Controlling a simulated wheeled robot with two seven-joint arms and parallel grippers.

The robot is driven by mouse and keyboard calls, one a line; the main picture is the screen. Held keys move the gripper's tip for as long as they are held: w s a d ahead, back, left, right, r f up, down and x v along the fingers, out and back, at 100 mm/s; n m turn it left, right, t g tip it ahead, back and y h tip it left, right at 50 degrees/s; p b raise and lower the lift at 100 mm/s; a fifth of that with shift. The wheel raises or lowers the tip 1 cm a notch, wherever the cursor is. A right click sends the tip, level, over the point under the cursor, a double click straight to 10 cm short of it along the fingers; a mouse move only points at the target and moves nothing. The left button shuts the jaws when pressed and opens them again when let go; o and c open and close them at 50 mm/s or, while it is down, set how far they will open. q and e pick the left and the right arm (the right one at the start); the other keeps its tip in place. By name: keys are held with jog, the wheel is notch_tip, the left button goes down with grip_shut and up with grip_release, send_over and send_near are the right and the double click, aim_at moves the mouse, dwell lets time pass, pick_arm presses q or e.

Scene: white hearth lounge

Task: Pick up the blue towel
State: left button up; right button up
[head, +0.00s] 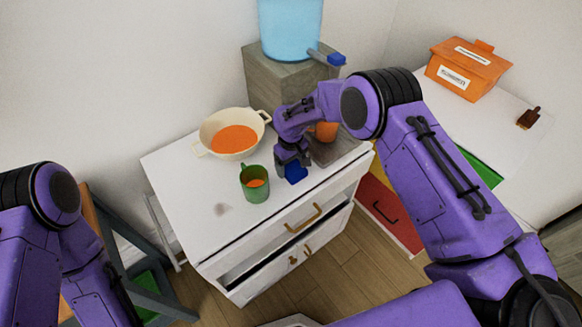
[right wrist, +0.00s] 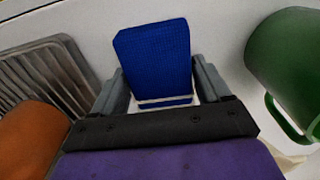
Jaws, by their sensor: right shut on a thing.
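The blue towel (head: 296,172) is a small folded blue piece at the white cabinet top, right of the green mug. In the right wrist view the blue towel (right wrist: 155,58) stands up between the two fingers, with white stripes near its lower end. My right gripper (head: 291,160) points down over the cabinet top. In the right wrist view my right gripper (right wrist: 160,92) is shut on the towel, one finger on each side. I cannot tell whether the towel touches the cabinet top. My left arm shows at the left edge of the head view, but its gripper is out of view.
On the white cabinet (head: 180,180), a green mug (head: 254,184) stands close left of my right gripper. A cream pot (head: 232,133) with orange contents stands behind. An orange thing (head: 326,131) and a grey rack (right wrist: 45,75) are close by. The cabinet's front left top is mostly clear.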

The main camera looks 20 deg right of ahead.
aim_at(291, 164)
jog(key=shift+w+r+b, duration=0.1)
jog(key=shift+r+b, duration=0.15)
jog(key=shift+b, duration=0.05)
notch_tip(291, 164, up, 3)
jog(key=shift+f+b, duration=0.2)
jog(key=shift+b, duration=0.7)
jog(key=s+r, duration=0.1)
jog(key=s+d+r, duration=0.1)
jog(key=r, duration=0.1)
jog(key=s+d+r, duration=0.1)
jog(key=shift+s+d+r+b, duration=0.1)
jog(key=shift+d+r+b, duration=0.15)
jog(key=shift+r+b, duration=0.15)
jog(key=s+d+r+b, duration=0.1)
jog(key=s+d+r, duration=0.4)
jog(key=s, duration=0.3)
jog(key=shift+d+b, duration=0.35)
jog(key=shift+d, duration=0.2)
